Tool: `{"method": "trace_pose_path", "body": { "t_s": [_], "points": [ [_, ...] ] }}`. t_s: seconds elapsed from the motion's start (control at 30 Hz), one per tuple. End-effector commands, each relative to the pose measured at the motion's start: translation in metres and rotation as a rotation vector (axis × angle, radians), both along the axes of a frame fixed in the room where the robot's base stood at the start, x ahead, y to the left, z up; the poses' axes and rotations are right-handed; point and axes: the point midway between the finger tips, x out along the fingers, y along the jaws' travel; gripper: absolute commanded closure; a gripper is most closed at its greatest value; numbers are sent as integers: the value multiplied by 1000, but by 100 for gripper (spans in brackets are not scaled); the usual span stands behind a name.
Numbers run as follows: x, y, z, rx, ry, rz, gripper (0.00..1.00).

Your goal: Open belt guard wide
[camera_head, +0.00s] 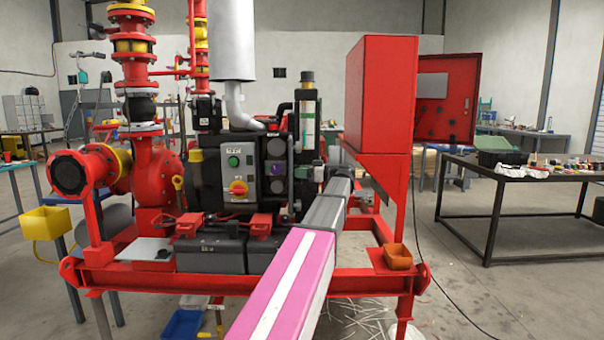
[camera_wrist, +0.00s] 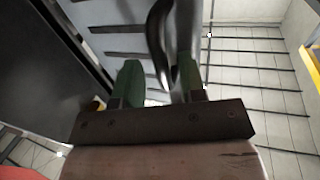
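I cannot pick out the belt guard with certainty. In the wrist view a pale panel with dark slots (camera_wrist: 115,42) lies beyond my gripper and may be part of it. My gripper (camera_wrist: 157,82) is open there, with its two green fingers apart. A black curved bar or hose (camera_wrist: 157,32) runs down between the fingers, closer to the right one; contact cannot be told. In the head view my arm reaches to the right side of the black engine block (camera_head: 305,130), and my gripper is mostly hidden at its far end.
A control panel (camera_head: 240,165) stands left of my arm. A tall red cabinet (camera_head: 382,95) rises on the right, with a red door-like panel (camera_head: 462,95) beyond. The red skid frame (camera_head: 345,278) crosses below my arm. A black table (camera_head: 520,178) stands right, past open floor.

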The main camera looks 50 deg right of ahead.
Motion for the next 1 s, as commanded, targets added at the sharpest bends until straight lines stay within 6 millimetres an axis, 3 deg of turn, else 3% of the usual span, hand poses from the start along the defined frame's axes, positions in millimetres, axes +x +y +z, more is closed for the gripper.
{"method": "trace_pose_path", "body": {
  "t_s": [0.37,0.8,1.0],
  "points": [
    [-6,-2,-1,-2,1,0,64],
    [-74,-32,-1,0,1,-2,64],
    [-95,-41,-1,0,1,-1,64]
  ]
}}
